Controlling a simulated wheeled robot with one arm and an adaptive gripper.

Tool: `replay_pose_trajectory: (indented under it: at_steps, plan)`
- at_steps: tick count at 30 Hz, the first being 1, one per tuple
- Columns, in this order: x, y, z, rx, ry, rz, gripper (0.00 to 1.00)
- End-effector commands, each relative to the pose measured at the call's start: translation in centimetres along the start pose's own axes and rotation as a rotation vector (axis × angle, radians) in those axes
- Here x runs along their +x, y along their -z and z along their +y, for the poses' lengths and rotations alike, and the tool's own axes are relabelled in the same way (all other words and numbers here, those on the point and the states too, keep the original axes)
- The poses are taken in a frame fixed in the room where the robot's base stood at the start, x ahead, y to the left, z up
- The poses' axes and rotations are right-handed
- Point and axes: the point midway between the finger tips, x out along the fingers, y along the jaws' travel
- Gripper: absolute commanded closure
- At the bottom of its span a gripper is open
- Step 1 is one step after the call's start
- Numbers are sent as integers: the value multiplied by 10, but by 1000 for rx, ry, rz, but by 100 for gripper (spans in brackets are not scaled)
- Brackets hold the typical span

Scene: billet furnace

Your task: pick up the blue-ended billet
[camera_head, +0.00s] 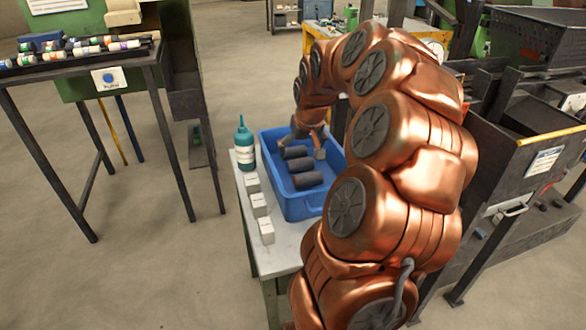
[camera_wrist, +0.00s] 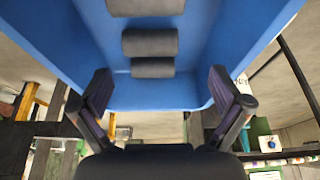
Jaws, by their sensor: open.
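Several dark cylindrical billets lie in a blue bin (camera_head: 335,170); one is the near billet (camera_head: 308,180). In the wrist view three dark billets show in a row, the middle one (camera_wrist: 150,42) and the smallest-looking one (camera_wrist: 152,67) included. No blue end shows on them, so I cannot tell which is blue-ended. My gripper (camera_head: 308,143) is over the far part of the bin. In the wrist view my gripper (camera_wrist: 160,85) has its fingers spread wide with nothing between them. Part of the bin is hidden behind my arm.
A green bottle (camera_head: 244,145) and white blocks (camera_head: 259,204) stand left of the bin on the pale table (camera_head: 284,250). A dark rack (camera_head: 75,67) at left holds several pale cylinders with coloured marks. Dark machinery (camera_head: 520,130) stands at right. The floor between is clear.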

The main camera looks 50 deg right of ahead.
Motion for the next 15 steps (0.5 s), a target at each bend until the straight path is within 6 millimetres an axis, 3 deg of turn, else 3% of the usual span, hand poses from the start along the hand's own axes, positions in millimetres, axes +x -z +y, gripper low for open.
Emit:
replay_pose_trajectory:
  at_steps: [4,15]
  plan:
    - [10,3,19,27,-14,13,0]
    - [37,4,21,29,-15,11,0]
